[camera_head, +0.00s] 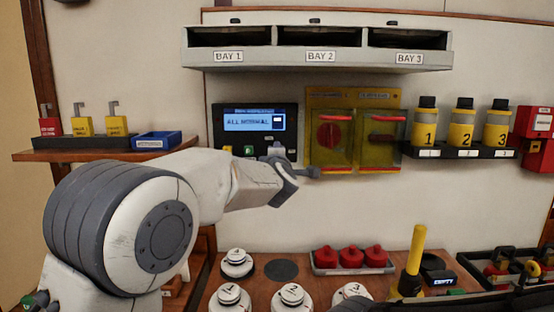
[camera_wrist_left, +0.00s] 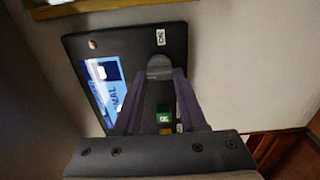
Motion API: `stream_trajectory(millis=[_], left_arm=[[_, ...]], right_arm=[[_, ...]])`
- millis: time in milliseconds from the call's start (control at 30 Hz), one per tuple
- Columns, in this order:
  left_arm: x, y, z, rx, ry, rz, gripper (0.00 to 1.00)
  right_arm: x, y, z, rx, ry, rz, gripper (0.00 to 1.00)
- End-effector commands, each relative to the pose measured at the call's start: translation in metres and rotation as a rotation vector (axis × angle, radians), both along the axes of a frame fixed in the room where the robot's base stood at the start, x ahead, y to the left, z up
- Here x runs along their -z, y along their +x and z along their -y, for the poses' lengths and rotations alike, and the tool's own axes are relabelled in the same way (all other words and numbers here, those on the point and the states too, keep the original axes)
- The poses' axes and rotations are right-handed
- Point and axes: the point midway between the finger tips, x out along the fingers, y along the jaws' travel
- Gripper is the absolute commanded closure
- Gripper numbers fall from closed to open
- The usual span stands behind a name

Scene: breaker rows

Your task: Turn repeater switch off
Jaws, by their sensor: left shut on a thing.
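A black panel (camera_head: 255,128) is mounted on the wall, with a blue display (camera_head: 254,122) reading "ALL NORMAL". It also fills the middle of the left wrist view (camera_wrist_left: 140,45), with a green button (camera_wrist_left: 164,116) on it. My left gripper (camera_head: 293,168) is at the panel's lower right. In the left wrist view its fingers (camera_wrist_left: 158,88) are shut on a grey switch knob (camera_wrist_left: 159,66). No label naming the repeater switch is readable, and the knob's exact setting cannot be told. My right gripper is not clearly in view.
Yellow covers (camera_head: 328,104) with red handles hang right beside the panel. The bay shelf (camera_head: 316,58) juts out above. Yellow numbered canisters (camera_head: 462,122) stand at the right. Padlocks (camera_head: 82,126) and a blue tray (camera_head: 157,139) sit on the left shelf. White numbered discs (camera_head: 291,295) lie on the table below.

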Motion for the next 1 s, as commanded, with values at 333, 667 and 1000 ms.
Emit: stream_trajectory(millis=[333, 667, 1000], left_arm=[[0.001, 0.0, -0.002, -0.005, -0.013, -0.001, 1.0], [0.001, 0.0, -0.001, -0.003, -0.011, -0.001, 0.29], [0.001, -0.015, 0.0, -0.001, -0.01, 0.002, 0.29]], right_arm=[[0.001, 0.0, 0.0, 0.0, 0.0, 0.0, 0.55], [0.001, 0.0, 0.0, 0.0, 0.0, 0.0, 0.55], [0.007, 0.0, 0.0, 0.0, 0.0, 0.0, 0.55]])
